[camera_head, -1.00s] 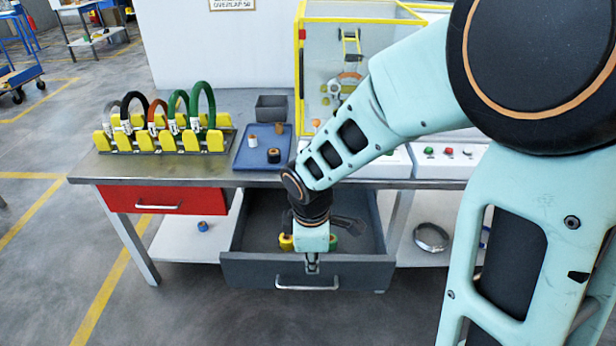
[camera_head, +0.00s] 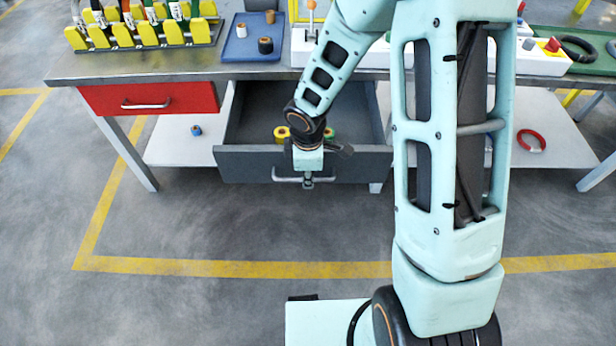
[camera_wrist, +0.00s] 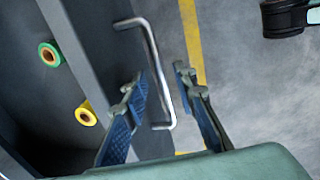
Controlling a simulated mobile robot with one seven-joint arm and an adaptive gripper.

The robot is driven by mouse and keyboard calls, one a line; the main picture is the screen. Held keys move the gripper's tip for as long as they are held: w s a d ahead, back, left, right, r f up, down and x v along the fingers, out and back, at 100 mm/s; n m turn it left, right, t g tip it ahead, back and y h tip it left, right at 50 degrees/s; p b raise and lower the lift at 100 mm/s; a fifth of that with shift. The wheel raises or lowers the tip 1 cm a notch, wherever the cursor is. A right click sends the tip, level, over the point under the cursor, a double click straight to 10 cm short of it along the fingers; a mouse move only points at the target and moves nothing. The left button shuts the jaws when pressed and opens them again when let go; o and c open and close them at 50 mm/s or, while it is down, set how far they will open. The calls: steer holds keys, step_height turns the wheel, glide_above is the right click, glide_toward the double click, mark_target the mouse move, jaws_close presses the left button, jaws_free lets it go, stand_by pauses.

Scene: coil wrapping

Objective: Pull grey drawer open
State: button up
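The grey drawer (camera_head: 240,165) stands pulled out beneath the workbench, with its inside showing. A yellow roll (camera_head: 281,134) and a green roll (camera_head: 329,133) lie in it; the wrist view also shows the yellow roll (camera_wrist: 86,115) and the green roll (camera_wrist: 49,54). My gripper (camera_head: 308,183) points down at the drawer's silver handle (camera_head: 283,180). In the wrist view, my gripper (camera_wrist: 160,80) has its fingers apart, one on each side of the handle (camera_wrist: 152,45). A gap shows between fingers and bar.
A shut red drawer (camera_head: 150,97) is left of the grey one under the workbench top (camera_head: 130,67). A blue tray (camera_head: 237,50) and a yellow coil rack (camera_head: 145,40) stand on top. The floor (camera_head: 190,225) in front is clear.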

steer(key=shift+w+f, duration=0.1)
steer(key=shift+f, duration=0.25)
steer(key=shift+c, duration=0.4)
jaws_close()
